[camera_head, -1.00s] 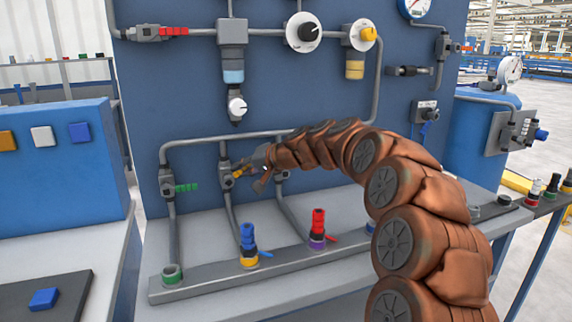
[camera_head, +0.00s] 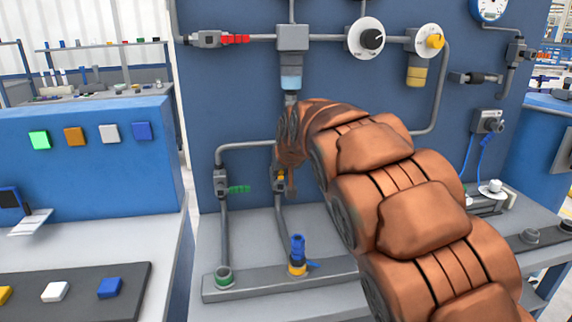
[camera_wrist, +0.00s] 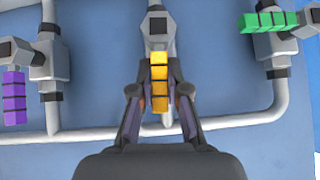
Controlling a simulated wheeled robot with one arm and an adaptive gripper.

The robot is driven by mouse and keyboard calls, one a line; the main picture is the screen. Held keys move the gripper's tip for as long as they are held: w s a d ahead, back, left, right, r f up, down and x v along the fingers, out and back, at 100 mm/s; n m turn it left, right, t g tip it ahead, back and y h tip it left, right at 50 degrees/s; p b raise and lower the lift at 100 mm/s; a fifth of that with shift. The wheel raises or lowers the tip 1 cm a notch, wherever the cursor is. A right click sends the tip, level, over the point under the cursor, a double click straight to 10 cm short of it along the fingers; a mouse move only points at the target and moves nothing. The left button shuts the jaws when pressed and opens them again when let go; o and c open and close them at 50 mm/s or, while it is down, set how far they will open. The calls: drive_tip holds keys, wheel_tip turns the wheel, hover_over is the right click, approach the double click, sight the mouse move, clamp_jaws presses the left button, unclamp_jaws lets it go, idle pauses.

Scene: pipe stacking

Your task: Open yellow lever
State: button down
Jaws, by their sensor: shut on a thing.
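The yellow lever (camera_wrist: 159,72) lies in line with its pipe in the wrist view. My gripper (camera_wrist: 160,88) is shut on it, with one finger along each side. In the head view a small part of the yellow lever (camera_head: 281,180) shows beside the valve on the middle pipe. There my arm bends down in front of the panel and hides most of my gripper.
The green lever (camera_head: 239,189) sticks out sideways from the pipe at left; it also shows in the wrist view (camera_wrist: 268,21). A purple lever (camera_wrist: 14,97) lies along its pipe. A blue-topped fitting (camera_head: 298,250) stands on the rail below. A red lever (camera_head: 236,39) is higher up.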

drive_tip(key=shift+s+a+f+h, duration=0.1)
drive_tip(key=shift+a+h, duration=0.15)
drive_tip(key=shift+h, duration=0.15)
idle(0.3)
drive_tip(key=c, duration=1.1)
unclamp_jaws()
drive_tip(key=shift+c, duration=0.2)
drive_tip(key=shift+r, duration=0.2)
drive_tip(key=v, duration=1.2)
drive_tip(key=shift+d+f, duration=0.1)
drive_tip(key=shift+f, duration=0.1)
